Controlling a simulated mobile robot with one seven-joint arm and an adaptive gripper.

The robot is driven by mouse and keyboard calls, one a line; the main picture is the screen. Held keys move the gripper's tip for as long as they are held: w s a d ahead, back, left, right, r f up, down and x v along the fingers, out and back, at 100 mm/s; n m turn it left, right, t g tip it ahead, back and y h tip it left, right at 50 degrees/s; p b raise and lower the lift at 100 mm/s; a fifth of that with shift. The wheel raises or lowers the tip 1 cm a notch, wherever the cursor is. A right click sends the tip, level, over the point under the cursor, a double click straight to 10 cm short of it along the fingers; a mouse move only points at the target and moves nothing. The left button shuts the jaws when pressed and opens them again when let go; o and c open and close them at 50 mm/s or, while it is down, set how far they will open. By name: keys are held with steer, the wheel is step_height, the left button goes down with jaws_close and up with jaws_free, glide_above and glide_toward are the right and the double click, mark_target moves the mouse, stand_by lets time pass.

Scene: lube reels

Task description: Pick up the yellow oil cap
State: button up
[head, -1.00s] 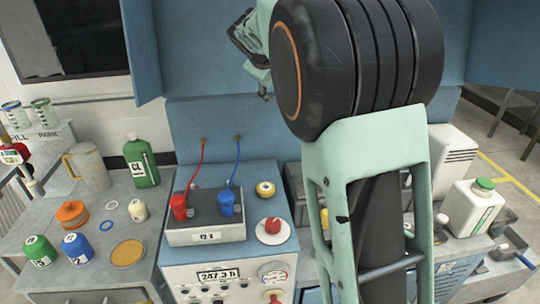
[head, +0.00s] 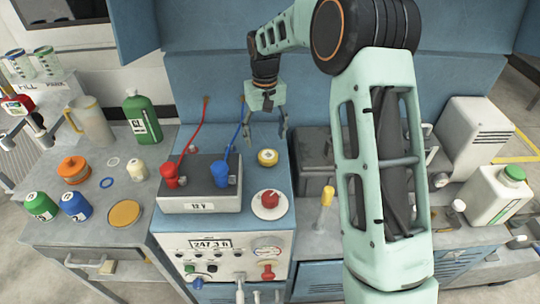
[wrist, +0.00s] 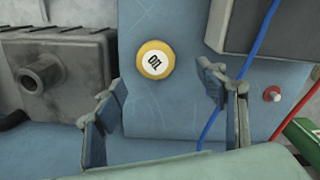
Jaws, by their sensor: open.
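The yellow oil cap (head: 267,157) is a small round disc with a white top. It lies on the blue top of the test cabinet, right of the grey 12 V battery. In the wrist view the oil cap (wrist: 155,60) shows black "OIL" lettering, beyond and between the fingers. My gripper (head: 268,136) is open and empty above the cabinet, just behind the cap in the head view. In the wrist view my gripper (wrist: 160,95) has its two fingers spread apart, and the cap is not touched.
The battery (head: 199,186) with red and blue clamps stands left of the cap. A blue cable (wrist: 232,85) runs close by the right finger. A red knob on a white disc (head: 269,204) is in front. A dark grey box (head: 313,156) stands to the right.

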mark_target(268, 155)
steer(key=f, duration=0.2)
steer(key=f+p, duration=0.1)
steer(key=f, duration=0.4)
steer(key=shift+d+f, duration=0.15)
steer(key=shift+d, duration=0.2)
steer(key=shift+c, duration=0.7)
steer(key=c, duration=1.2)
